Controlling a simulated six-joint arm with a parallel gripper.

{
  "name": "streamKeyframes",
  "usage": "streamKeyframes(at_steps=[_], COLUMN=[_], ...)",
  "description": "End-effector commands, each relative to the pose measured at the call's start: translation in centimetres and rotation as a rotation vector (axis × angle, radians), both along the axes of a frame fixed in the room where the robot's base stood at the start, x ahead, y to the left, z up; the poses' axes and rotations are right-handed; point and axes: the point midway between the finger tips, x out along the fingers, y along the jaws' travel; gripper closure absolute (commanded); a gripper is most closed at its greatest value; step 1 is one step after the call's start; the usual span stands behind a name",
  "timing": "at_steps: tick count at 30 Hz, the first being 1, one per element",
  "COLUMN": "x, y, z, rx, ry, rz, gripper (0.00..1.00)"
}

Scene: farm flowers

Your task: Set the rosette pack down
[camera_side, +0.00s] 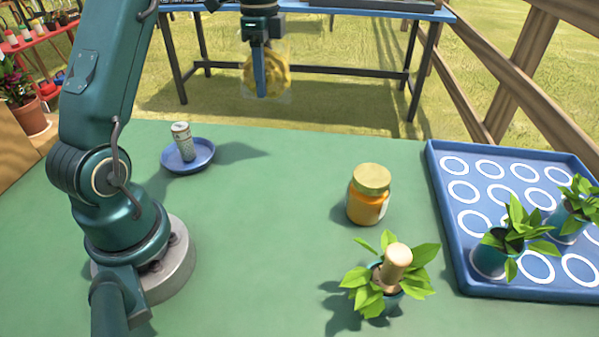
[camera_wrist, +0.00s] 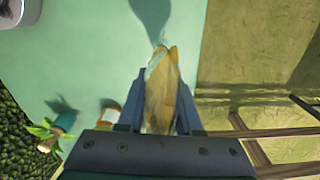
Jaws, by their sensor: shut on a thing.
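The rosette pack (camera_side: 281,74) is a clear pack with yellow contents. My gripper (camera_side: 262,85) is shut on it and holds it in the air, high over the far edge of the green table. In the wrist view the pack (camera_wrist: 161,88) sits between the two fingers of my gripper (camera_wrist: 162,100). Nothing is under the pack within touching distance in the side view. Part of the pack is hidden behind a finger there.
The green table (camera_side: 270,220) has free room in its middle. A blue saucer (camera_side: 203,160) holds a patterned cylinder (camera_side: 183,142). An orange jar (camera_side: 368,194), a potted plant with a wooden-looking peg (camera_side: 397,262), and a blue ringed tray (camera_side: 452,215) with plants stand to the right.

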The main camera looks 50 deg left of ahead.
Motion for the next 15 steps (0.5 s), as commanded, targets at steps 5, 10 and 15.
streamKeyframes(at_steps=[5, 10, 15], x=[-0.9, 0.1, 2.7], y=[2.6, 1.6, -1.3], z=[-1.4, -2.6, -4.9], rx=[0.0, -0.001, -0.001], ry=[0.001, 0.002, 0.002], rz=[0.085, 0.093, 0.09], gripper=[1.0, 1.0, 1.0])
